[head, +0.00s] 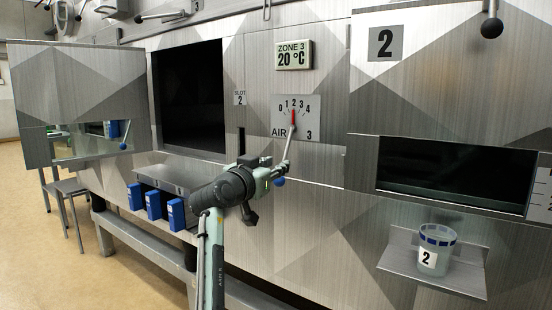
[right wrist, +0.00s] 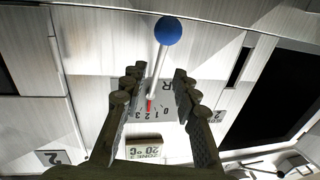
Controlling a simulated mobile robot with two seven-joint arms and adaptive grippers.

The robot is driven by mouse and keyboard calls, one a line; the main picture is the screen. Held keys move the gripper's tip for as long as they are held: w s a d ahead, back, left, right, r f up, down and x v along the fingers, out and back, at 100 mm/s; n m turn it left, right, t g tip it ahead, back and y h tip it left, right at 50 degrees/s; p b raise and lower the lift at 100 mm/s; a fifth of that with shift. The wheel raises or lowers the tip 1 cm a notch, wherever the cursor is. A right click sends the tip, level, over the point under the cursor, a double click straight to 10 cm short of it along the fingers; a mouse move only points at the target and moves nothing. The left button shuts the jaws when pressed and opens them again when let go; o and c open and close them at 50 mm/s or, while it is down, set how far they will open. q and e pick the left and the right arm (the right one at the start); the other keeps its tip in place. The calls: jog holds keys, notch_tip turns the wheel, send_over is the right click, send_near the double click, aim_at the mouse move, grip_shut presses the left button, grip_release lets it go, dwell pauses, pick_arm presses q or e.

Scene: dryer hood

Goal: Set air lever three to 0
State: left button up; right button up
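My right gripper (head: 272,172) is beside the lower end of the lever. In the right wrist view, its fingers (right wrist: 157,78) are spread, with the lever rod (right wrist: 158,72) between them and the blue ball (right wrist: 168,30) beyond the tips. No finger clearly touches the rod. My left gripper is not in view.
A ZONE 3 display (head: 293,55) reads 20 °C above the plate. A shelf (head: 405,262) with a cup (head: 437,250) marked 2 juts out at right. Blue boxes (head: 154,205) stand at left by a dark opening (head: 190,95). The panel around the lever is flat.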

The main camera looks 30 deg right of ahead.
aim_at(283, 160)
pick_arm(q)
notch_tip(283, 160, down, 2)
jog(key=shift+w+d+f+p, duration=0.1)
jog(key=shift+p, duration=0.3)
pick_arm(e)
jog(key=x, duration=0.5)
jog(key=shift+w+d, duration=0.1)
jog(key=shift+d, duration=0.25)
grip_shut()
